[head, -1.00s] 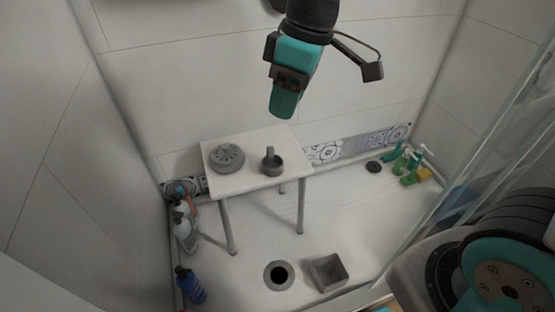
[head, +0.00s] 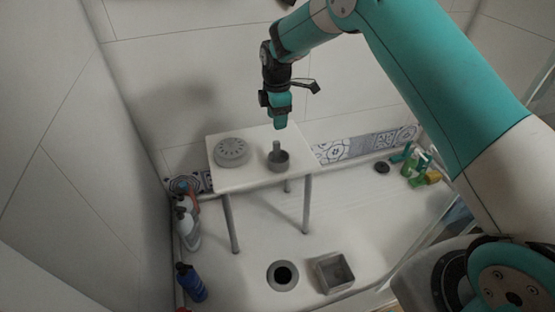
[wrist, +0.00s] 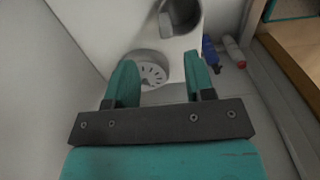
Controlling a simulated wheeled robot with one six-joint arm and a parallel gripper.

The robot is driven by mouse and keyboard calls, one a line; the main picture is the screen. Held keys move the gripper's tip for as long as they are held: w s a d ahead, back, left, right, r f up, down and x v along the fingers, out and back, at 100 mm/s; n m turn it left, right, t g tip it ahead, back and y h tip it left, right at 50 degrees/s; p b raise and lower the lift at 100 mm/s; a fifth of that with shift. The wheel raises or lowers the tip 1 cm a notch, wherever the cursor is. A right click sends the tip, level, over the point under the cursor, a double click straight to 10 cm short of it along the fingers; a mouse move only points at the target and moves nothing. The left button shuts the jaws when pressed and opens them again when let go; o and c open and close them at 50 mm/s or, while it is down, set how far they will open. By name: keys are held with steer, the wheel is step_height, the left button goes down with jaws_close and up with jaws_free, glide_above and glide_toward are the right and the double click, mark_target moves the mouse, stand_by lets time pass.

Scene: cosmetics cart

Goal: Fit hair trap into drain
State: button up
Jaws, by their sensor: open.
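The hair trap, a small grey cup with an upright handle (head: 279,161), stands on the white stool (head: 245,182). In the wrist view the cup (wrist: 181,14) shows at the top, beyond the fingertips. A round grey slotted drain cover (head: 231,152) lies left of it on the stool; it also shows between the fingers in the wrist view (wrist: 153,73). The drain (head: 283,275) is a dark round hole with a grey rim in the shower floor in front of the stool. My gripper (head: 280,122) is open and empty, pointing down above the hair trap, apart from it.
A grey square container (head: 334,272) stands right of the drain. Bottles, including a blue one (head: 190,283), line the left wall. Green bottles (head: 415,164) and a dark round item (head: 381,168) are at the back right.

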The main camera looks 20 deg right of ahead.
mark_target(277, 141)
step_height(277, 141, down, 4)
steer(key=shift+f, duration=0.25)
steer(key=f, duration=0.1)
steer(key=f+b, duration=0.1)
steer(key=f, duration=0.3)
steer(key=shift+s+a+f+b, duration=0.1)
steer(key=shift+s+a+b, duration=0.1)
steer(key=shift+s+b, duration=0.15)
steer(key=shift+c, duration=0.2)
jaws_close()
